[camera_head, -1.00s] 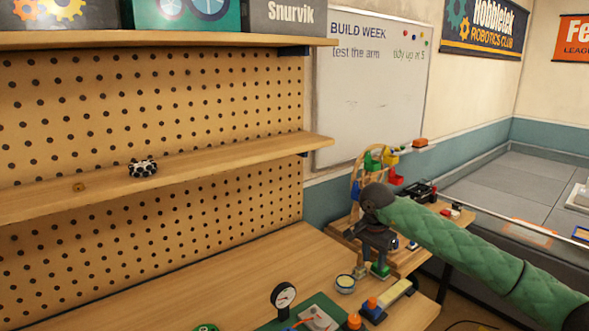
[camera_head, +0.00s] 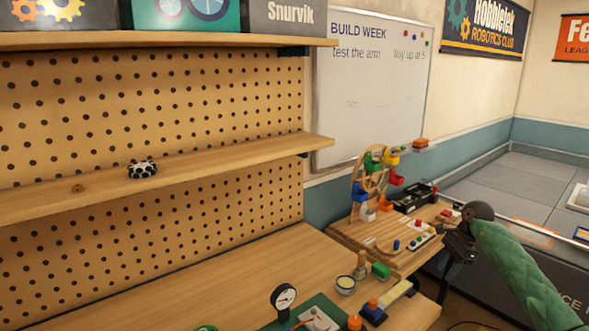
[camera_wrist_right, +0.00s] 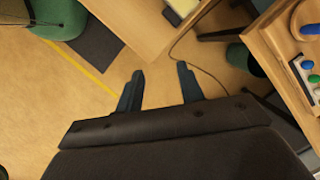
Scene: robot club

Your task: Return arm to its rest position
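My right arm in its green sleeve comes in from the right in the head view. Its dark gripper (camera_head: 446,285) hangs past the right edge of the workbench (camera_head: 225,275), beside the wooden board. In the right wrist view the two fingers of the gripper (camera_wrist_right: 159,90) are apart, with nothing between them and the floor below. My left arm and gripper are not in view.
A wooden stand with coloured bins (camera_head: 366,190) is at the bench's far right. A round tin (camera_head: 346,284), a gauge (camera_head: 284,296) and an orange-knobbed part (camera_head: 372,308) stand near the front. Green stools (camera_wrist_right: 60,18) stand on the floor.

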